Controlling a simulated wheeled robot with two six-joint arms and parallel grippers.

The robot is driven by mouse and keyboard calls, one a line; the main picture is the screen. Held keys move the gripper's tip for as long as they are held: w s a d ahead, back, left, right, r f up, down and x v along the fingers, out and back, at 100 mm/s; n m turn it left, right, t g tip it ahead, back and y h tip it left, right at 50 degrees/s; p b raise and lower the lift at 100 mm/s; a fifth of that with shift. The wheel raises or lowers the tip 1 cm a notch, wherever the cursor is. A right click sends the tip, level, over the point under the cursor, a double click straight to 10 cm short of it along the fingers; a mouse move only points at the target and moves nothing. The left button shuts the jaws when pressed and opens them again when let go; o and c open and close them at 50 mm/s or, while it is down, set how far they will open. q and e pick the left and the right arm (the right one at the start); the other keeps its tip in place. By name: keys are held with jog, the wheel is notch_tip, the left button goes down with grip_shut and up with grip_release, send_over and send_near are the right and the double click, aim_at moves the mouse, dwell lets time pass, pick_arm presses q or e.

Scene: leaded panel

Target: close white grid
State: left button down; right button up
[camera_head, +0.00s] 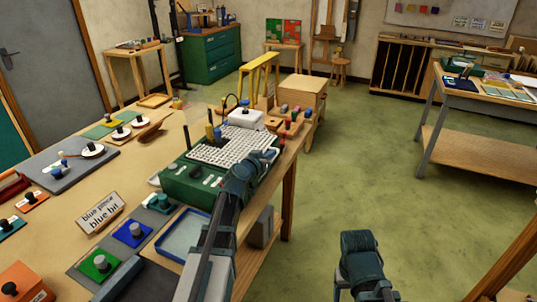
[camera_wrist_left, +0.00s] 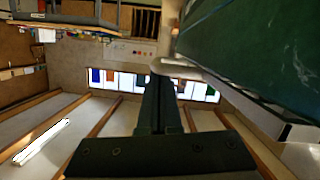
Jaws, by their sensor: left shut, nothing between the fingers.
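The white grid (camera_head: 228,149) lies over the top of a green machine (camera_head: 186,184) on the workbench. Whether it lies flush or slightly raised is hard to tell. My left gripper (camera_head: 267,156) is at the grid's right front side, with its fingers together and empty. In the left wrist view the shut fingers (camera_wrist_left: 160,98) point beside a large green surface (camera_wrist_left: 255,50), and a pale edge (camera_wrist_left: 178,70) crosses near their tips. Contact with the grid cannot be made out. My right gripper (camera_head: 358,243) hangs over the floor, right of the bench, its fingers hidden.
A white box (camera_head: 245,118) and a rack of coloured pegs (camera_head: 292,122) stand behind the grid. A blue-rimmed tray (camera_head: 182,236) and knobs on coloured plates (camera_head: 131,235) lie in front. The green floor (camera_head: 400,205) to the right is open.

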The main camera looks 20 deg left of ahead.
pick_arm(q)
jog(key=shift+f, duration=0.4)
jog(key=shift+s+d, duration=0.1)
jog(key=shift+f, duration=0.1)
jog(key=p+v, duration=0.2)
jog(key=v, duration=1)
